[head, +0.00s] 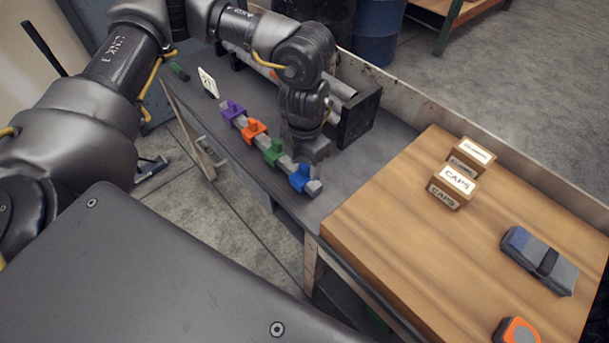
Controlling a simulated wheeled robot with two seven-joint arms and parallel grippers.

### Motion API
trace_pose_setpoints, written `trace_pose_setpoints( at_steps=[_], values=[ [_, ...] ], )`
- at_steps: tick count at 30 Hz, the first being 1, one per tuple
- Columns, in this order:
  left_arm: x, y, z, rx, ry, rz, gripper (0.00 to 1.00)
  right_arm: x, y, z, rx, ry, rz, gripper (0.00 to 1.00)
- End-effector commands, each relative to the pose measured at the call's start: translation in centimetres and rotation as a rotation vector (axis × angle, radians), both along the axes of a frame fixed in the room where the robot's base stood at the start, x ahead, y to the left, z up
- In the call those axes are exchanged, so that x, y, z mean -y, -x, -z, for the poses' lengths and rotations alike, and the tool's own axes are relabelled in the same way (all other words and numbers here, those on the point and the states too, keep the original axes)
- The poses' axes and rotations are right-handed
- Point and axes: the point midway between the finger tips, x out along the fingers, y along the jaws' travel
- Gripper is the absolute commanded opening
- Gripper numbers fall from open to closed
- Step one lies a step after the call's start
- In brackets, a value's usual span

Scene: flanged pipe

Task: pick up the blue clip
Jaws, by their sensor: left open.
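The blue clip (300,178) sits at the near right end of a grey bar (315,187) on the dark bench top. Green (273,152), orange (253,131) and purple (232,110) clips sit along the same bar, farther to the left. My left gripper (304,160) points down just behind the blue clip, close to it. It is open, with nothing seen between its fingers; whether it touches the clip cannot be told. My right gripper is not in view.
A pipe with a dark square flange (358,118) lies behind my left gripper. A wooden board (440,255) on the right holds two CAPS boxes (452,187), a grey-blue case (540,262) and an orange-black item (517,331).

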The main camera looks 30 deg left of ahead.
Motion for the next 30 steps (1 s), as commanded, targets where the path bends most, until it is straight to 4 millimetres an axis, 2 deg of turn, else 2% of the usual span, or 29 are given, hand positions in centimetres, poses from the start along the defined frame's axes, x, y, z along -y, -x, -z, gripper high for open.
trace_pose_setpoints(
  at_steps=[9, 21, 30],
  values=[
    [-0.01, 0.03, 0.56, -0.001, -0.001, 0.001, 0.51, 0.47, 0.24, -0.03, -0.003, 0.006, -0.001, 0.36],
    [-0.02, 0.03, 0.53, 0.0, -0.001, 0.001, 0.0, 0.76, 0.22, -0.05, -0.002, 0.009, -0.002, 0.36],
    [-0.01, 0.01, 0.47, 0.0, 0.0, 0.0, 0.0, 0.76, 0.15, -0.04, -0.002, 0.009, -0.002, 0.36]
  ],
)
